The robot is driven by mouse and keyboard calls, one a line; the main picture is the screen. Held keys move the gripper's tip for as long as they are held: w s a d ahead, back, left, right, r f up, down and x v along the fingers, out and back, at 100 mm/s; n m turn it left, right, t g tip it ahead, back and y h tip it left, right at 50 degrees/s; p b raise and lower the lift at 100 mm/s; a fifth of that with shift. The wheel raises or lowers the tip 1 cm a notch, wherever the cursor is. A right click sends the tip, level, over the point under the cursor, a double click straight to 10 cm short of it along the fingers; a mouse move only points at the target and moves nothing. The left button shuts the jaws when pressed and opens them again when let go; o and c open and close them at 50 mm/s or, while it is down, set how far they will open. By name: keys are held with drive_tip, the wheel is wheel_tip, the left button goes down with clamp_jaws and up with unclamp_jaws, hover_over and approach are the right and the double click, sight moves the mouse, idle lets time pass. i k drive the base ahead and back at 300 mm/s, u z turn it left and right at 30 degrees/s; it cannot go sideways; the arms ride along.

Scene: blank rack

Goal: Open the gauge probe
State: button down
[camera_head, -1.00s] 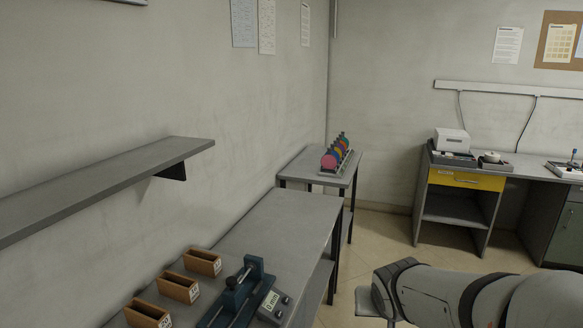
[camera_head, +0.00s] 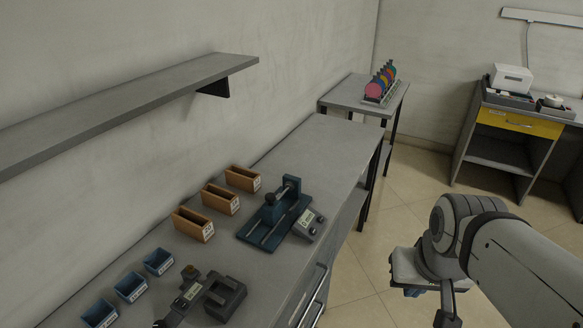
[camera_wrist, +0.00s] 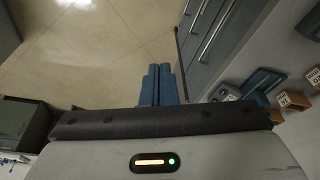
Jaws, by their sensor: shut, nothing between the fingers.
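The gauge (camera_head: 266,230) is a dark teal device on the grey bench, with a railed base, an upright end block and a sliding block with a dark round knob. A grey readout box (camera_head: 307,223) with a small display sits at its right side. Which part is the probe, and whether it touches the end block, is too small to tell. The gauge also shows at the right of the wrist view (camera_wrist: 262,82). My gripper (camera_wrist: 158,70) has blue fingers closed together and empty, pointing over the floor. In the head view it (camera_head: 412,291) is right of the bench, apart from the gauge.
Wooden bins (camera_head: 221,199) and blue bins (camera_head: 130,287) line the wall side of the bench. Another dark device (camera_head: 225,298) stands nearer. A wall shelf (camera_head: 130,97) overhangs at left. A side table (camera_head: 345,95) holds coloured discs (camera_head: 381,82). Floor right of the bench is clear.

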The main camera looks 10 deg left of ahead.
sight(271, 213)
drive_tip(key=k, duration=1.3)
drive_tip(key=z, duration=0.25)
drive_tip(key=i, duration=1.75)
drive_tip(key=u, duration=0.6)
